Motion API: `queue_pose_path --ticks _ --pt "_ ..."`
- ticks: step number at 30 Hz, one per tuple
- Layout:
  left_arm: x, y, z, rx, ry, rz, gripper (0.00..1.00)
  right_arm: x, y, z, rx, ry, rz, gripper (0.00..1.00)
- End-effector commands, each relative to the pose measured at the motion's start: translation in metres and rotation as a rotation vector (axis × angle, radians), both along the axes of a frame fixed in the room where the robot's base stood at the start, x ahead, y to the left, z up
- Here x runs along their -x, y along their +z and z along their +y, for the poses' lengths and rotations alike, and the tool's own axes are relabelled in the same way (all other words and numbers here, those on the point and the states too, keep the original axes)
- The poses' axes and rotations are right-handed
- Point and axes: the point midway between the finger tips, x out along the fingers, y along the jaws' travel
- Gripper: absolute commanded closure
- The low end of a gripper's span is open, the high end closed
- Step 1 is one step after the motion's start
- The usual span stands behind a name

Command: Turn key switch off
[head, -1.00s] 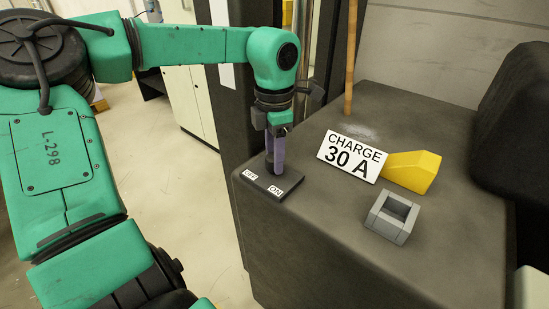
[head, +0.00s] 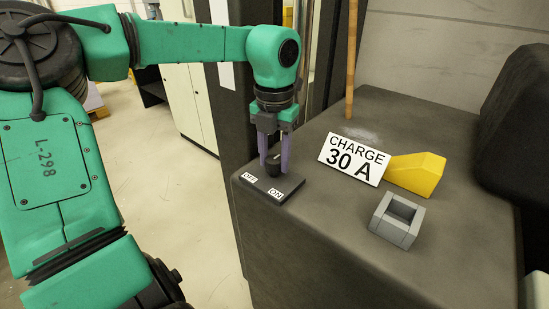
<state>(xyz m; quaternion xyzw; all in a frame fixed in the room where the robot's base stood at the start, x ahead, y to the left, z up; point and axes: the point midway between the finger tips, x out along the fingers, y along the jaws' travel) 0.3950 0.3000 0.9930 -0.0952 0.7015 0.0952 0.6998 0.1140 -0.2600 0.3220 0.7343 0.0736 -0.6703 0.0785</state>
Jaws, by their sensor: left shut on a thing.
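The key switch is a black knob (head: 273,165) on a dark base plate (head: 254,197) at the near left corner of the grey machine top. The plate has a white OFF label (head: 250,177) on the left and a white ON label (head: 276,194) on the right. My left gripper (head: 274,168) points straight down, with one purple finger on each side of the knob, shut on it. The fingers hide part of the knob, and which label it points to is hard to tell. My right gripper is out of view.
A CHARGE 30 A sign (head: 354,159) leans by a yellow block (head: 418,172) right of the switch. A grey square holder (head: 397,220) stands nearer. A wooden pole (head: 352,65) rises behind. A dark post (head: 237,90) stands behind the gripper.

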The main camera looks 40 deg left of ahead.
Motion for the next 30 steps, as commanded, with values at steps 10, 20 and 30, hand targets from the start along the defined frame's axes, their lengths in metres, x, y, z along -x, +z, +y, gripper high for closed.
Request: queue_pose_path --ticks 10,20,30 --pt "-0.0021 0.0034 0.0007 -0.002 0.033 -0.011 1.0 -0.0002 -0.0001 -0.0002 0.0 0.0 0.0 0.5" --pt "-0.0017 0.0028 0.0005 -0.002 0.031 -0.009 0.24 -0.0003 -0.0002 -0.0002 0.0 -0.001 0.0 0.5" --pt "-0.001 0.0046 0.0004 -0.001 0.03 -0.005 0.24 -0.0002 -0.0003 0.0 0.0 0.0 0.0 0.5"
